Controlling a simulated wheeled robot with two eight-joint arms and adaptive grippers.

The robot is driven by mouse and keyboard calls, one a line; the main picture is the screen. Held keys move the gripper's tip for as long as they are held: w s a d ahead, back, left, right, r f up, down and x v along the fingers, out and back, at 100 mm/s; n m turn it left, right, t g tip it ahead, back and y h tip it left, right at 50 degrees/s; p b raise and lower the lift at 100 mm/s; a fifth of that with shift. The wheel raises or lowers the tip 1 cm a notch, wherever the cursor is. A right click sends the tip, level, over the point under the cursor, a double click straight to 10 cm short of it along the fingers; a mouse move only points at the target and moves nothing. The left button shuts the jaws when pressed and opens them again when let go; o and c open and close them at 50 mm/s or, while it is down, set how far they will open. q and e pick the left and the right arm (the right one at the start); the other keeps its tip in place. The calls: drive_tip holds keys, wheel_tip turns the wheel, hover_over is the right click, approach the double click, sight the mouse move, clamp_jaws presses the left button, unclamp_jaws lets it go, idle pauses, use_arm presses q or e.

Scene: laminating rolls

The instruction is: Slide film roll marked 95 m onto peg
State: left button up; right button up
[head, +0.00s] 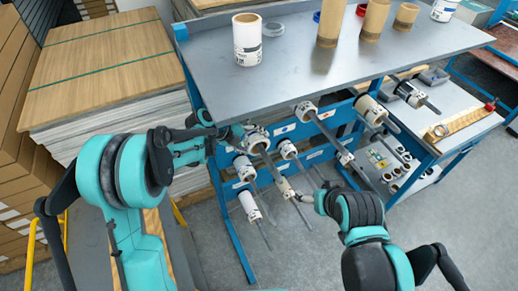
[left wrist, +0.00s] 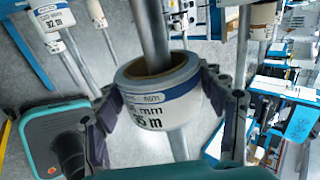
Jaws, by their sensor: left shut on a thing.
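My left gripper (head: 247,134) is shut on a white film roll (head: 258,140) at the upper rack, below the tabletop edge. In the left wrist view my left gripper's (left wrist: 165,108) fingers press both sides of the roll (left wrist: 160,100). Its label has a blue band and large print ending in "5 m"; the first digit is partly unclear. A grey peg (left wrist: 155,35) enters the roll's brown core, and a grey rod shows again below it, so the roll appears to be around the peg. My right gripper (head: 308,198) is near the rods; its jaws are too small to read.
Several other pegs carry rolls, including a roll marked 32 m (left wrist: 50,20). The grey tabletop (head: 300,60) above holds a white roll (head: 247,40) and brown rolls (head: 333,20). A board stack (head: 105,65) stands left. Floor is clear below the pegs.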

sight(243, 122)
use_arm(q)
drive_tip(key=shift+w+a+b, duration=0.15)
drive_tip(key=shift+w+a, duration=0.55)
drive_tip(key=shift+w, duration=1)
drive_tip(key=shift+w+a+b, duration=0.15)
drive_tip(key=shift+w+a, duration=0.55)
drive_tip(key=shift+w, duration=1)
drive_tip(key=shift+w+a+b, duration=0.15)
drive_tip(key=shift+w+a, duration=0.55)
drive_tip(key=shift+w, duration=1)
drive_tip(key=o, duration=1.3)
drive_tip(key=shift+a+r, duration=0.1)
drive_tip(key=v, duration=1.1)
drive_tip(key=shift+s+a+r, duration=0.2)
drive_tip(key=shift+a+r, duration=0.05)
drive_tip(key=shift+r, duration=0.05)
